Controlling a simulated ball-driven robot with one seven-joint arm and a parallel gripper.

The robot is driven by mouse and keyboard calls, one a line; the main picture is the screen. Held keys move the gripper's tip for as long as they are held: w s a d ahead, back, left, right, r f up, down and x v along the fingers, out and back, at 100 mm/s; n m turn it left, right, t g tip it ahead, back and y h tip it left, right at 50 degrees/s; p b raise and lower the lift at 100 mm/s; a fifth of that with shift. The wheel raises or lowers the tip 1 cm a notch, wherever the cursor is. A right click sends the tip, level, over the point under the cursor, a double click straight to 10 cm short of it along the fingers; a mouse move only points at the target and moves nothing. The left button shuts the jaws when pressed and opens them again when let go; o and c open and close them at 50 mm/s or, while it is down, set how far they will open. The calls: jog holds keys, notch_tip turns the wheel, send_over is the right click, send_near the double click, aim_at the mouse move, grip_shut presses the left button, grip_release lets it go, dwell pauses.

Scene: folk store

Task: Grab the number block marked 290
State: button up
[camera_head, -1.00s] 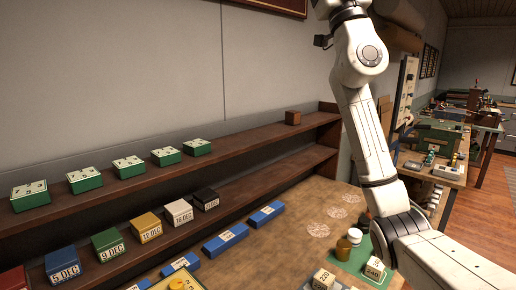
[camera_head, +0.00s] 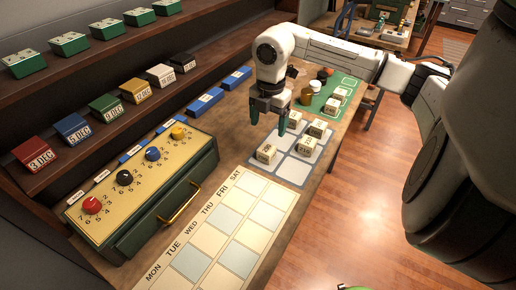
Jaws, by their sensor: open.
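Several small cream number blocks stand on and beside a grey mat with pale squares (camera_head: 291,172). One block (camera_head: 267,153) is at the mat's near left, one block (camera_head: 304,143) is right of it, another block (camera_head: 317,128) is just behind that. A further block (camera_head: 332,107) is on the green mat (camera_head: 352,84). Their markings are too small to read, so I cannot tell which is 290. My gripper (camera_head: 268,126) points down, open and empty, its green-tipped fingers apart above the table behind the near left block. No contact with a block shows.
A box with coloured knobs (camera_head: 150,180) and a calendar sheet (camera_head: 215,235) lie nearer. Small jars (camera_head: 307,96) stand just right of my gripper. Shelves with date boxes (camera_head: 75,129) line the left.

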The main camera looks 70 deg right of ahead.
send_over(267, 148)
jog(key=f, duration=0.5)
jog(key=shift+s+a+f+p, duration=0.1)
jog(key=shift+s+f+p, duration=0.1)
jog(key=shift+s+p, duration=0.15)
jog(key=shift+w+f+p, duration=0.2)
jog(key=shift+f+p, duration=0.15)
jog(key=shift+f, duration=1.05)
jog(key=shift+w+f+p, duration=0.15)
jog(key=shift+f+p, duration=0.15)
jog(key=shift+f, duration=1.1)
jog(key=shift+c, duration=0.5)
jog(key=c, duration=0.9)
jog(key=shift+r, duration=0.1)
jog(key=shift+c, duration=0.2)
